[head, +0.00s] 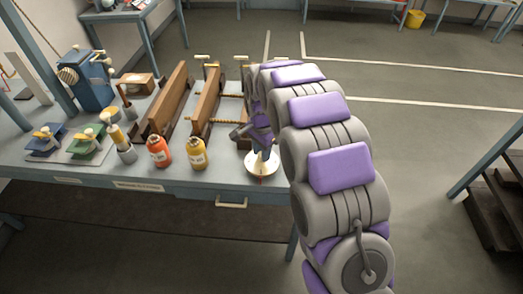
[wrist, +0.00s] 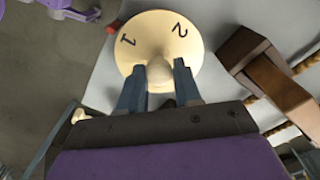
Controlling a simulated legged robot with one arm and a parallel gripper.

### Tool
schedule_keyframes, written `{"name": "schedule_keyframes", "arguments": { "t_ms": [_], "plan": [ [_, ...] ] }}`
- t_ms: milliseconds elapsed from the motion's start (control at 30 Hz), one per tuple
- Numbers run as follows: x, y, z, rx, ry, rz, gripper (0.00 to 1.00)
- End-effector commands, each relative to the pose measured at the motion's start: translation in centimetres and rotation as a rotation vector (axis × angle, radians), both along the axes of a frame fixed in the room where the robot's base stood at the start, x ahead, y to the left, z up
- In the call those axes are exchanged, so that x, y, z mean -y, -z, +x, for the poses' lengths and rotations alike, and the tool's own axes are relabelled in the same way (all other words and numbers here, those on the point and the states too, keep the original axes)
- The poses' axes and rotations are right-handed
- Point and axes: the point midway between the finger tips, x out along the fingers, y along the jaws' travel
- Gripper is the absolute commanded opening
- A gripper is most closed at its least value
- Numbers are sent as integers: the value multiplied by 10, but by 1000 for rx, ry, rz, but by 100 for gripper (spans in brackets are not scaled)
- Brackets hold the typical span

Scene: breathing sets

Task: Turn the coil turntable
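The coil turntable is a round cream disc (wrist: 190,55) marked 1 and 2. In the wrist view it is at the top middle, with a cream knob (wrist: 159,72) standing on it. In the head view the disc (head: 261,168) is at the bench's front right corner. My gripper (wrist: 160,76) is over the near part of the disc, one finger on each side of the knob. The knob about fills the gap between the fingertips, but I cannot tell whether they press on it. In the head view my gripper (head: 262,147) is just above the disc, partly hidden by my arm.
Wooden boards with rods (head: 207,103) stand close behind the turntable. A yellow bottle (head: 197,154) and an orange bottle (head: 159,152) are to its left. A blue device (head: 92,82) and small stands with yellow parts (head: 88,143) are farther left. The floor right of the bench (head: 430,150) is clear.

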Motion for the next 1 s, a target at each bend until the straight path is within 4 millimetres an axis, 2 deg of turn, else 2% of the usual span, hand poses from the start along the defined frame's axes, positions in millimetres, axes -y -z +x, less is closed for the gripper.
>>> {"name": "schedule_keyframes", "arguments": {
  "t_ms": [33, 333, 667, 1000],
  "plan": [
    [0, 0, 0, 0, 0, 0, 28],
    [-1, 0, 1, 1, 0, 1, 0],
    [-1, -1, 1, 1, -55, 0, 0],
    [-1, -3, 1, -2, -297, 0, 0]
  ]
}}
